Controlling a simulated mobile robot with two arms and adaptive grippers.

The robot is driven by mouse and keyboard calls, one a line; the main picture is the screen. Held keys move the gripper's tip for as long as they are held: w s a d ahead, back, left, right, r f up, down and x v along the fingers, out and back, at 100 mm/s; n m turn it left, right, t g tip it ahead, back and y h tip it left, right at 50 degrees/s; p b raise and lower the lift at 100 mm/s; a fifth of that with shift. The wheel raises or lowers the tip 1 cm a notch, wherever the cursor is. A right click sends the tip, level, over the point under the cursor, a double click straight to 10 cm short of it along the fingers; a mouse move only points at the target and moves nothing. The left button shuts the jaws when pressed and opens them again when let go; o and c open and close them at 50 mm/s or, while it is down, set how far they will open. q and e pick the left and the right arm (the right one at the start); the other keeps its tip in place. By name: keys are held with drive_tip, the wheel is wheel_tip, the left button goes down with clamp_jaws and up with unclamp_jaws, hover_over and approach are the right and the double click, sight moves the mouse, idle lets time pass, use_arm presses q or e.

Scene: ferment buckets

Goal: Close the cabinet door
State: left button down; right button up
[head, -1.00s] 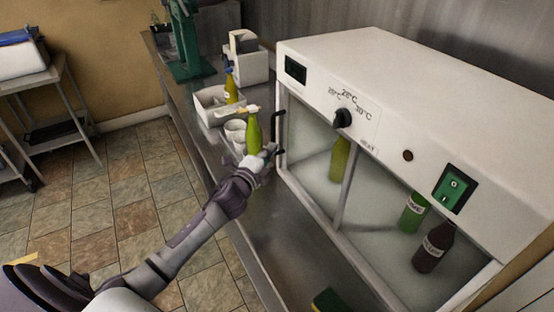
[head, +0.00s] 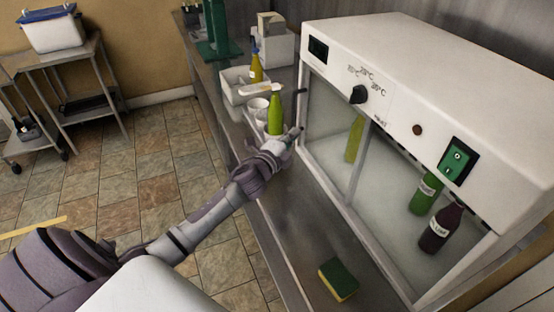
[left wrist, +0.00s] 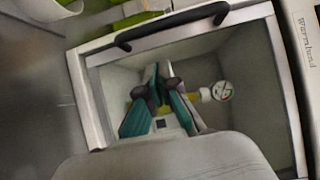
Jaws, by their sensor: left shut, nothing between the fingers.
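The white warming cabinet (head: 430,70) stands on the steel counter at the right, with glazed doors in its front. Its left glass door (head: 335,120) looks shut or almost shut; a small gap cannot be ruled out. The door's black handle (head: 299,98) shows at its left edge, and again across the top in the left wrist view (left wrist: 170,28). My left gripper (head: 297,131) is shut and empty, at the door's left edge just below the handle. In the left wrist view its teal fingers (left wrist: 160,85) lie over the glass; contact is unclear. My right gripper is not in view.
Bottles stand inside the cabinet, including a dark one (head: 440,228). A green bottle (head: 275,115), white cups (head: 257,104) and a white tray (head: 232,90) stand beside my left gripper. A sponge (head: 338,280) lies on the counter (head: 285,230) in front of the cabinet.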

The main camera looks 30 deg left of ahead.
use_arm(q)
drive_tip(key=s+b, duration=0.2)
drive_tip(key=s, duration=0.7)
drive_tip(key=s+d+f+n+g+y, duration=0.35)
drive_tip(key=s+f+n+g, duration=0.35)
drive_tip(key=s+f+n, duration=0.4)
drive_tip(key=s+d+f+n+g+h, duration=0.25)
drive_tip(key=s+d+g, duration=0.2)
drive_tip(key=s, duration=0.45)
drive_tip(key=s+d+f+n+g+h, duration=0.1)
drive_tip(key=s+d+f+n+g, duration=0.15)
drive_tip(key=s+d, duration=0.45)
drive_tip(key=s+a+f+g, duration=0.1)
drive_tip(key=s+f, duration=0.1)
drive_tip(key=f, duration=1.1)
drive_tip(key=s+a+f+g, duration=0.1)
drive_tip(key=a+f, duration=0.1)
drive_tip(key=f, duration=1.1)
drive_tip(key=s+a+f+g, duration=0.1)
drive_tip(key=s+a+f, duration=0.1)
drive_tip(key=s+f, duration=1.3)
drive_tip(key=shift+s+a+f, duration=0.3)
drive_tip(key=shift+s+f, duration=0.1)
drive_tip(key=shift+s, duration=0.6)
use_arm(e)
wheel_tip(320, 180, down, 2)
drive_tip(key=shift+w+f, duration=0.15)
